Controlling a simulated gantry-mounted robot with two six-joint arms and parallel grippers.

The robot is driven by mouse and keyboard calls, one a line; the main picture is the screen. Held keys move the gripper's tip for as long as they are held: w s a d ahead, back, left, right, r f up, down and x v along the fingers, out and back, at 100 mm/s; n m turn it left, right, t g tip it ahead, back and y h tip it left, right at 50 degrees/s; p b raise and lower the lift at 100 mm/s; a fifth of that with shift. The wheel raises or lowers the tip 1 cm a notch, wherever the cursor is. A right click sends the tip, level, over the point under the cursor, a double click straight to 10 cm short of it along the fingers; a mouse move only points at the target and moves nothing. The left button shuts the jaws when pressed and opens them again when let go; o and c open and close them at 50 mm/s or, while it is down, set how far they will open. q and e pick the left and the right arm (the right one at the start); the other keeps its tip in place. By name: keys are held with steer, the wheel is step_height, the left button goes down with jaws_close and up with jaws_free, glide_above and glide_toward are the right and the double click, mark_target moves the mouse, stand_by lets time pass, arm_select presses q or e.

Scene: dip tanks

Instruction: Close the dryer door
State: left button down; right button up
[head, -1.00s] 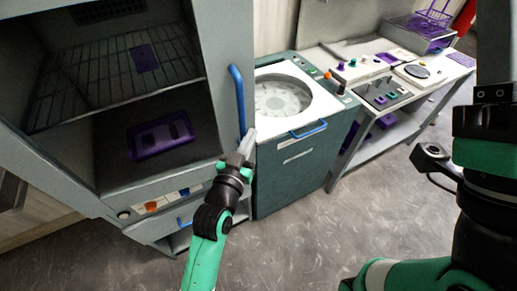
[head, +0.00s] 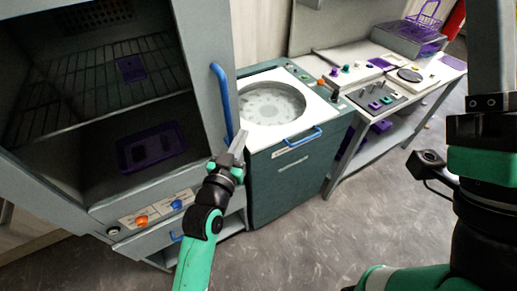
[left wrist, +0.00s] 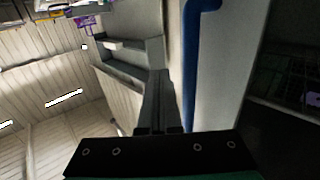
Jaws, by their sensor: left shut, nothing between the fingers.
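The dryer is the tall grey cabinet (head: 75,213) at the left in the head view. Its door (head: 205,75) stands open on the right of the cavity, with a vertical blue handle (head: 223,105). My left gripper (head: 240,143) is shut and empty, close to the handle's lower end. Whether it touches the door cannot be told. In the left wrist view, the shut fingers (left wrist: 158,105) are just left of the blue handle (left wrist: 189,75) and the grey door (left wrist: 228,60). My right gripper is out of view.
A purple tray (head: 150,147) lies in the cabinet below a wire shelf (head: 85,95). A teal machine with a round tank (head: 272,103) stands just right of the door. A bench (head: 455,68) with control panels is farther right. Grey floor (head: 300,235) is clear in front.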

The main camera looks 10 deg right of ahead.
arm_select(q)
steer(key=s+d+p, duration=0.3)
steer(key=s+d, duration=0.4)
steer(key=s, duration=0.3)
steer(key=shift+s, duration=0.2)
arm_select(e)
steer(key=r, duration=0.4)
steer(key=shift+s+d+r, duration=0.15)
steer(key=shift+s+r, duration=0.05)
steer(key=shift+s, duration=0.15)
